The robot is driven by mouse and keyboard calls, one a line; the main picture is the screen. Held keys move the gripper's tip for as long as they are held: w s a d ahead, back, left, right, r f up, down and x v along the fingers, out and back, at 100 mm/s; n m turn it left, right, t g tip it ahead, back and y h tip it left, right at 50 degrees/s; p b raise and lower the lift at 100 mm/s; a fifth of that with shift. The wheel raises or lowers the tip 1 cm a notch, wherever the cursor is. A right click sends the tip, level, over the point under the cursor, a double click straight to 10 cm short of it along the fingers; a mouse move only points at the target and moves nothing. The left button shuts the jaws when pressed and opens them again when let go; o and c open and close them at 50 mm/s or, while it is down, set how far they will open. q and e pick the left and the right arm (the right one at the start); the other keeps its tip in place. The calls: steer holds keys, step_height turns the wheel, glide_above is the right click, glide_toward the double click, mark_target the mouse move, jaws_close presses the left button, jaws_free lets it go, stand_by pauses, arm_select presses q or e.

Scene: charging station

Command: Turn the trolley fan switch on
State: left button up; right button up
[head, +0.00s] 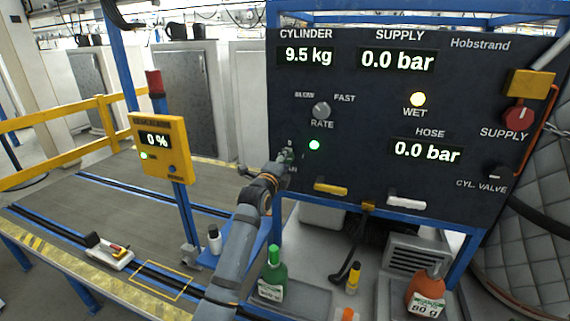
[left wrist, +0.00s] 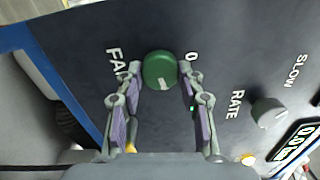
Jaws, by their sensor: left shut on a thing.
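The fan switch, a round green knob (left wrist: 160,70) with a white mark, is on the dark trolley panel (left wrist: 90,40). Its label starts "FA" on one side, and a "0" is on the other. My left gripper (left wrist: 158,80) has its two fingers on either side of the knob, shut on it. In the head view my left gripper (head: 287,156) reaches the lower left of the panel (head: 370,120) and covers most of the knob. A green lamp (head: 314,145) glows beside it. My right gripper is in neither view.
The grey rate knob (head: 321,110) is above the gripper. The red supply knob (head: 517,117) and cylinder valve (head: 496,172) are at the right. Bottles, including a green one (head: 272,275), stand below the panel. A yellow meter (head: 160,148) stands on a blue post at left.

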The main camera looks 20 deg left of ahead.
arm_select(q)
steer(key=shift+f+m, duration=0.1)
steer(key=shift+m, duration=0.8)
steer(key=o, duration=1.2)
steer(key=s, duration=1.2)
steer(key=shift+a, duration=0.15)
